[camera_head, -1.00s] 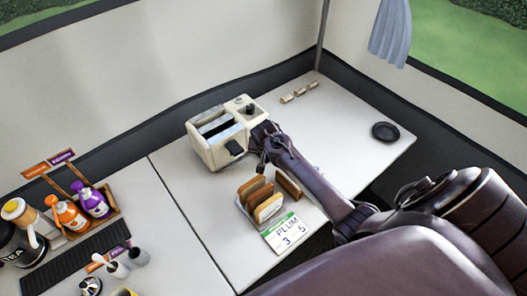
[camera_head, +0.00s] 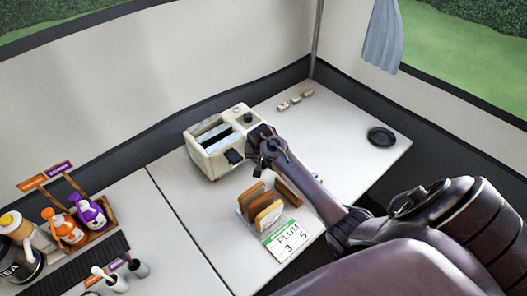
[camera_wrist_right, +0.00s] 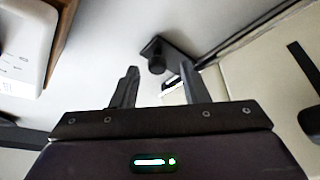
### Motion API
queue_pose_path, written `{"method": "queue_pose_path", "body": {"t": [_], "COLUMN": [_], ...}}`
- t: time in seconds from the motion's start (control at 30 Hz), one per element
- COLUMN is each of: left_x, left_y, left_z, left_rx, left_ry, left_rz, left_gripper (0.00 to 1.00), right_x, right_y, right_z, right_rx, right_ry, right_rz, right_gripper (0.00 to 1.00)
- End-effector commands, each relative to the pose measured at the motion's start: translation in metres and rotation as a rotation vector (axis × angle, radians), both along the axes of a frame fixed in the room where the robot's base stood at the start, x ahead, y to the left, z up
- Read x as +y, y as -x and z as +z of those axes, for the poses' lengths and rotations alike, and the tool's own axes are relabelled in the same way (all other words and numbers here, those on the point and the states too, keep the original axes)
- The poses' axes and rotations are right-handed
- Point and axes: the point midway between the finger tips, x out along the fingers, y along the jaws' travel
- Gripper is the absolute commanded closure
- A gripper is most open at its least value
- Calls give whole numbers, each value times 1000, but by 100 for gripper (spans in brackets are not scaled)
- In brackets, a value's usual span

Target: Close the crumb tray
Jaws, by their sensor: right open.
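The cream toaster (camera_head: 212,158) stands on the white counter near the back wall, with two slots on top and a black lever at its front. My right gripper (camera_head: 262,137) is beside the toaster's right end, low near the counter, and covers part of it. In the right wrist view my right gripper (camera_wrist_right: 160,88) is open, with its two dark fingers apart. A dark knobbed piece (camera_wrist_right: 157,55) shows just beyond the fingers, and a small pale strip lies by the right finger. I cannot tell for certain which part is the crumb tray. My left gripper is out of view.
A black round dish (camera_head: 381,137) lies at the right, and small tan pieces (camera_head: 295,100) at the back. Bottles (camera_head: 92,211) stand far left.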

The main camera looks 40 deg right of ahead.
Motion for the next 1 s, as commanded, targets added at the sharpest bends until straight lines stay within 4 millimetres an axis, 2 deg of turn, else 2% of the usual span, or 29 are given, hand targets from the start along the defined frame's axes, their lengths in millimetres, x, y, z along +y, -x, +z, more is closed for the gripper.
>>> {"method": "queue_pose_path", "body": {"t": [0.3, 0.5, 1.0], "left_x": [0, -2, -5], "left_y": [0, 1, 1], "left_z": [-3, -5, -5], "left_rx": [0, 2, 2], "left_ry": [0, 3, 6], "left_rz": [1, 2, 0], "left_gripper": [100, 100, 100], "right_x": [12, 18, 18], "right_y": [13, 19, 20], "right_z": [44, 64, 67], "right_rx": [-4, -3, -1], "right_ry": [0, 0, 0], "right_rz": [1, 1, 0], "right_gripper": [59, 59, 59]}}
